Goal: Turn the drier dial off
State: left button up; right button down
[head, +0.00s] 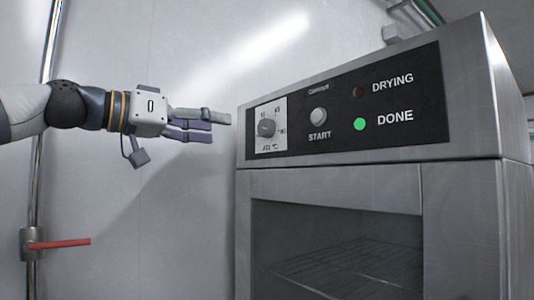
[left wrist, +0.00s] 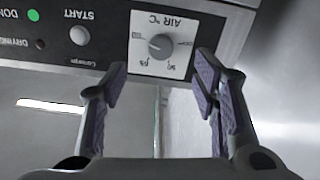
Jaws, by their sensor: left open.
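The drier (head: 330,190) stands at the right in the head view, with a black control panel on its upper front. The drier dial (head: 267,127) is a round grey knob on a white plate marked AIR °C, at the panel's left end. In the left wrist view the dial (left wrist: 160,45) appears upside down, beyond and between the fingertips. My left gripper (head: 215,118) is open and empty, to the left of the dial and apart from it. Its two fingers (left wrist: 160,85) also show in the left wrist view. My right gripper is not in view.
A START button (head: 319,115), a dark DRYING lamp (head: 358,91) and a lit green DONE lamp (head: 360,124) sit right of the dial. A glass door (head: 335,245) is below. A vertical pipe with a red handle (head: 62,243) runs along the left wall.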

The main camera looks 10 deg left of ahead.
aim_at(262, 128)
pick_arm(q)
jog(key=x, duration=0.6)
jog(key=r+x, duration=0.1)
jog(key=x, duration=0.3)
jog(key=shift+w+a+b, duration=0.2)
jog(key=shift+w+b, duration=0.05)
jog(key=shift+b, duration=0.05)
jog(key=shift+w+d, duration=0.4)
jog(key=shift+s+r, duration=0.1)
jog(key=shift+r, duration=0.05)
jog(key=shift+c, duration=0.9)
jog(key=c, duration=1)
